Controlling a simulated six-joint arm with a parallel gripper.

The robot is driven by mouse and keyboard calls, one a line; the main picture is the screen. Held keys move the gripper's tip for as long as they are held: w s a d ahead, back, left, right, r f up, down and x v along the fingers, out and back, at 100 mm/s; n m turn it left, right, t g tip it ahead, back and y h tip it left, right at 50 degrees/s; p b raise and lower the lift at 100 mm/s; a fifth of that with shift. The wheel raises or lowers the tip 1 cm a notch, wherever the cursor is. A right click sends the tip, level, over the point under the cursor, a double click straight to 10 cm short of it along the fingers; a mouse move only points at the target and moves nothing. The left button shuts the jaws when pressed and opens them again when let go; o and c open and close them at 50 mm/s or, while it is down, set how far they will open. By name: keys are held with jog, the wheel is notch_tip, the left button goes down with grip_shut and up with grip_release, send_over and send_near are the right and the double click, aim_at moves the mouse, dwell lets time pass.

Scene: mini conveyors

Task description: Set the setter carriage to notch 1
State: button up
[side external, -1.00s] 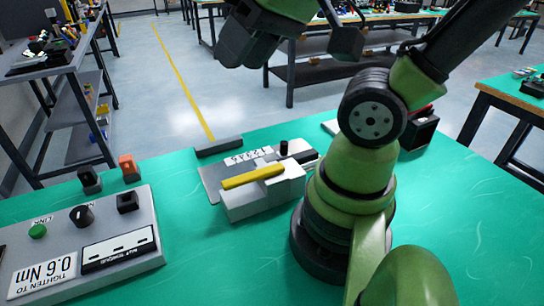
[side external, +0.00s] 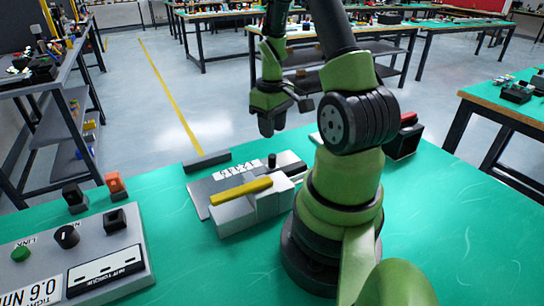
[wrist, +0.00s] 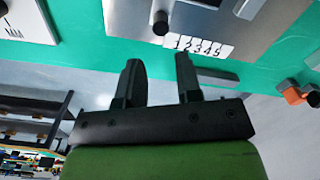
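The setter is a grey plate (side external: 205,189) with a white strip of numbers (side external: 238,168) and an upright black knob (side external: 272,160) beside the strip. In the wrist view the strip (wrist: 203,46) reads 1 to 5, and the knob (wrist: 160,22) stands just left of the 1. I cannot tell which part is the carriage. My gripper (side external: 272,128) hangs in the air beyond the setter, fingers down. In the wrist view my gripper (wrist: 160,65) is open and empty, its two fingers apart and clear of the knob and strip.
A pale block with a yellow bar (side external: 241,191) stands in front of the plate. A dark bar (side external: 207,160) lies behind it near the table's far edge. A control panel (side external: 135,250) sits at left, with black and orange blocks (side external: 115,184) behind it. The green table between is clear.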

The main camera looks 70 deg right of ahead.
aim_at(272, 156)
notch_tip(272, 156, down, 9)
jog(key=shift+f, duration=0.1)
dwell(0.3)
jog(key=shift+a, duration=0.1)
grip_shut()
